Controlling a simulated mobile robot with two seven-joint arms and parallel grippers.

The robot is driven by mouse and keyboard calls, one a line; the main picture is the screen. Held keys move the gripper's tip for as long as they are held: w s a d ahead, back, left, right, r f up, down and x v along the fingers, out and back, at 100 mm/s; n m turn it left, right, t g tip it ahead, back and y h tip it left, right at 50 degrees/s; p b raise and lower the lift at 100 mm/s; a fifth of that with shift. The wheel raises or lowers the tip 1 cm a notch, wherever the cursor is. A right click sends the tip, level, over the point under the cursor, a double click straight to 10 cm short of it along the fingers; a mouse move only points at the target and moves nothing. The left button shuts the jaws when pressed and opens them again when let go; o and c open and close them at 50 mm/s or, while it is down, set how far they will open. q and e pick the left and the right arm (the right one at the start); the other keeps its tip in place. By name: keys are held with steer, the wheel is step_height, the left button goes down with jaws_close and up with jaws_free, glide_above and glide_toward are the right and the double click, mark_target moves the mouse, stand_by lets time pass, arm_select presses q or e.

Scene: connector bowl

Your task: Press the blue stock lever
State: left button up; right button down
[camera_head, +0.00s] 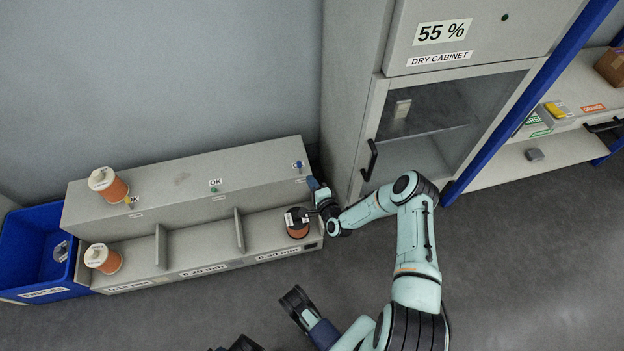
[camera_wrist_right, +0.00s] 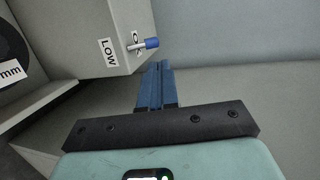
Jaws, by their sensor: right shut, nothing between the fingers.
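The blue stock lever (camera_head: 299,164) sticks out near the right end of the long grey dispenser (camera_head: 190,177). In the right wrist view the blue-tipped lever (camera_wrist_right: 151,43) juts from the box face on a metal stem, across an OK label beside a LOW label. My right gripper (camera_head: 313,183) is shut and empty, close to the dispenser's right end. In the wrist view its blue fingers (camera_wrist_right: 158,68) point toward the lever's side, just below it in the picture; a small gap seems to separate them.
A dark spool (camera_head: 298,230) sits in the right bay; orange spools (camera_head: 107,185) are on the left. A blue bin (camera_head: 35,245) stands at far left. The dry cabinet (camera_head: 365,110) rises close to the right of my gripper. Floor in front is open.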

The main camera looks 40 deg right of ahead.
arm_select(q)
steer(key=shift+g+h, duration=0.4)
steer(key=shift+g, duration=0.2)
steer(key=s+d+r+p, duration=0.1)
steer(key=s+d+r, duration=0.1)
steer(key=s, duration=0.1)
steer(key=shift+r+p, duration=0.3)
steer(key=shift+p, duration=0.1)
arm_select(e)
steer(key=s+a+r, duration=0.2)
steer(key=s+r, duration=0.1)
steer(key=s, duration=0.2)
steer(key=shift+s, duration=0.3)
